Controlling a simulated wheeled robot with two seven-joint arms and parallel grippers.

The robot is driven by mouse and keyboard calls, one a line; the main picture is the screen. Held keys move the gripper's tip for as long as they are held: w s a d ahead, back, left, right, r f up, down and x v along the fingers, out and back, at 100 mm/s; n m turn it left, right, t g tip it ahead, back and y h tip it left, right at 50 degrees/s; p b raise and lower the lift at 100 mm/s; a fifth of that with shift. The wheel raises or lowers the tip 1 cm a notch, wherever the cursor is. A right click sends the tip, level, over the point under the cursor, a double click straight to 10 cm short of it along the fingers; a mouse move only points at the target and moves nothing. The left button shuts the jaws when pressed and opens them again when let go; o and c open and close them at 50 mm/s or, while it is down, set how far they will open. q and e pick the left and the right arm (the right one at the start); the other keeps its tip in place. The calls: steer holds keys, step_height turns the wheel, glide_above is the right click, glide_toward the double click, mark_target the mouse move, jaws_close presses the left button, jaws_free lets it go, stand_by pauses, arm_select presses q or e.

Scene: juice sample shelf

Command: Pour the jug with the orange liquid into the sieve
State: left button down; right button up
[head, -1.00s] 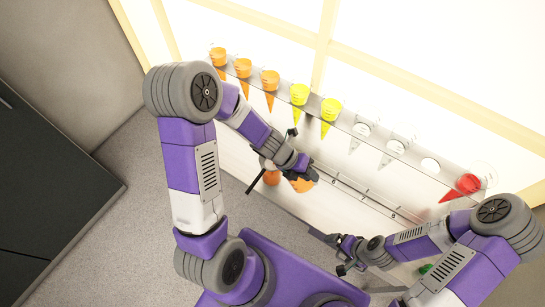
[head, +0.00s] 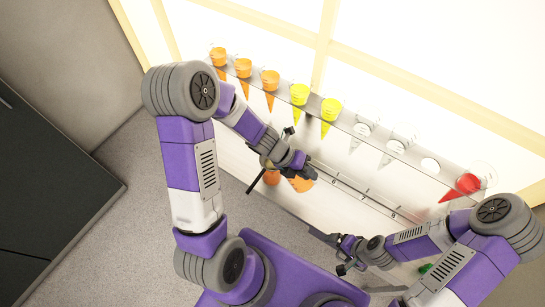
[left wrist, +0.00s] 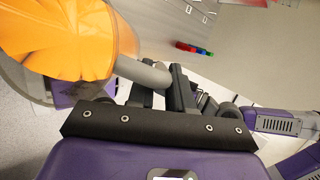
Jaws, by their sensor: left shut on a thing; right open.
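In the left wrist view the jug with orange liquid (left wrist: 60,42) fills the upper left, and its grey handle (left wrist: 145,73) reaches to my gripper's fingers. My left gripper (head: 272,158) is shut on the jug; the arm hides much of the grip in the head view. A row of cone-shaped vessels sits in a long shelf: orange ones at left, yellow ones (head: 300,94), clear ones (head: 361,130) and a red one (head: 467,184) at right. I cannot tell which is called the sieve. My right gripper (head: 335,254) is open and empty, low over the table.
Orange round shapes (head: 271,178) show below my left gripper. The shelf rail (head: 345,117) runs diagonally behind the pale table (head: 345,215). Red, blue and green small items (left wrist: 194,48) lie at the back in the left wrist view. A dark cabinet (head: 45,190) stands left.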

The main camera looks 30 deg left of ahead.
arm_select(q)
steer(key=shift+a, duration=0.15)
stand_by(0.4)
steer(key=shift+h, duration=0.3)
steer(key=shift+a+r, duration=0.1)
steer(key=shift+w, duration=0.1)
stand_by(0.4)
steer(key=shift+a+h, duration=0.15)
steer(key=shift+h, duration=0.15)
stand_by(0.5)
steer(key=shift+a, duration=0.15)
stand_by(0.5)
